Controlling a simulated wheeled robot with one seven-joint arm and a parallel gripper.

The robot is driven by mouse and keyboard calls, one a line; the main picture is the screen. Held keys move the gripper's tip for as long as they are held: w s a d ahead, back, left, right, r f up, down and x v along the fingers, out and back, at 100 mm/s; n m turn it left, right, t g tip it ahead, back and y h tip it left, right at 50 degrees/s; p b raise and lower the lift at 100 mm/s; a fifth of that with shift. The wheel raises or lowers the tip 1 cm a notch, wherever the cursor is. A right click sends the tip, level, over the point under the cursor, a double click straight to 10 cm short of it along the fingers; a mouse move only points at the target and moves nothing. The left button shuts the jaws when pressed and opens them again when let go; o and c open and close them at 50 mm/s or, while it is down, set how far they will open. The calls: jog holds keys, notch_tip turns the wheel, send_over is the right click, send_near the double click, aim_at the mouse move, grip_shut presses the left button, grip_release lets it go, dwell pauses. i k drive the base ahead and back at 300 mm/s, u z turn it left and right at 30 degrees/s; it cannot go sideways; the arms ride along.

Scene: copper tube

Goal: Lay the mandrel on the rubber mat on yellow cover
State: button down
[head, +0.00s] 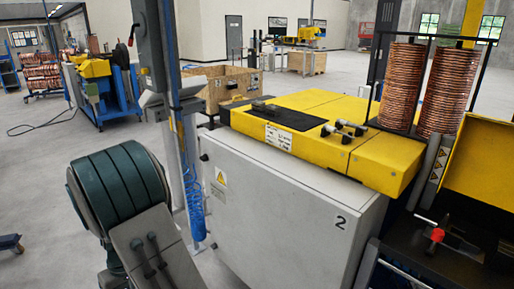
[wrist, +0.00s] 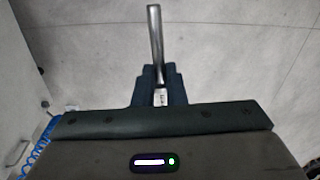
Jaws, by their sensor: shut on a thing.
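The mandrel (wrist: 154,35) is a thin, silvery metal rod. In the wrist view, my gripper (wrist: 159,88) is shut on its lower end, and the rod points away from the fingers with grey floor behind it. The head view shows part of my arm at the lower left, but I cannot make out the gripper or the mandrel there. The black rubber mat (head: 290,117) lies on the yellow cover (head: 318,102) on top of the grey cabinet, in the head view.
A small dark object (head: 263,106) lies on the mat. Metal fittings (head: 343,131) stand on the cover, right of the mat. A grey post with a blue coiled hose (head: 192,195) rises left of the grey cabinet (head: 280,210). Copper coils (head: 402,85) stand at the right.

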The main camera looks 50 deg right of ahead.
aim_at(332, 130)
jog(key=i, duration=2.6)
jog(key=z, duration=3.55)
